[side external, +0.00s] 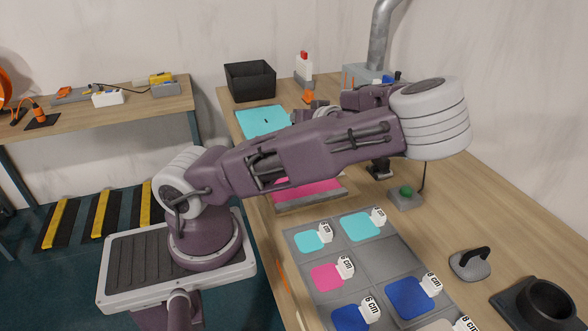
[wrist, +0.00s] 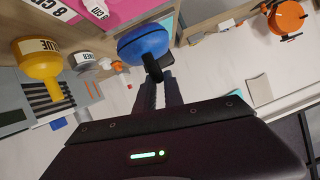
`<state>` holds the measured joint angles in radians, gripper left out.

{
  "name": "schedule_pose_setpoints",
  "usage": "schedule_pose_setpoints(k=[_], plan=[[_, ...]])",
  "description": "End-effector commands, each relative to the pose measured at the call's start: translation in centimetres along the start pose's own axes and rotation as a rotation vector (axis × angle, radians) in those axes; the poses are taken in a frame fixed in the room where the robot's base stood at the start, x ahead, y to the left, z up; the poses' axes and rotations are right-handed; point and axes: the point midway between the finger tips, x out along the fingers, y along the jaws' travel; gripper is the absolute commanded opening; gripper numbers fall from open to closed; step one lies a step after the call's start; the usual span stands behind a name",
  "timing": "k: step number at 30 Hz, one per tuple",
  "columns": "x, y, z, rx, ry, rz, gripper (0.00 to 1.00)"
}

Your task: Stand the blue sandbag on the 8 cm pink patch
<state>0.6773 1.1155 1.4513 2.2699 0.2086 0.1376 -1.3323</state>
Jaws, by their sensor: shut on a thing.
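The blue sandbag (wrist: 143,40) is a rounded blue bag with a black handle, at the top middle of the wrist view. My gripper (wrist: 159,84) is shut on the sandbag's black handle. A pink surface (wrist: 128,10) with 8 cm tags beside it shows just beyond the sandbag at the top edge. In the side view a large pink patch (side external: 310,190) on a raised board is partly hidden behind my arm, and so are my fingers and the sandbag. I cannot tell whether the sandbag touches a surface.
A grey mat (side external: 390,258) with cyan, pink and blue patches lies in front. A green button box (side external: 405,197), a dark iron-shaped block (side external: 470,264) and a black round holder (side external: 540,300) stand on the right. A black bin (side external: 250,82) stands behind. A yellow glue bottle (wrist: 38,60) shows at left.

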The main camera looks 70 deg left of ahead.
Motion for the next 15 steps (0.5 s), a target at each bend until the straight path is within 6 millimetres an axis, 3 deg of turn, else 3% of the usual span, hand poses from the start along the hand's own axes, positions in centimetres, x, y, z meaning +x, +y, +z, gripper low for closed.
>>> schedule_pose_setpoints(k=[3,9,15], plan=[[0.6,-0.9,0.1,-0.018,-0.01,-0.05,0.0],[2.2,-0.3,4.0,-0.017,-0.011,-0.057,0.0],[3.1,0.2,6.3,-0.017,-0.012,-0.055,0.0]])
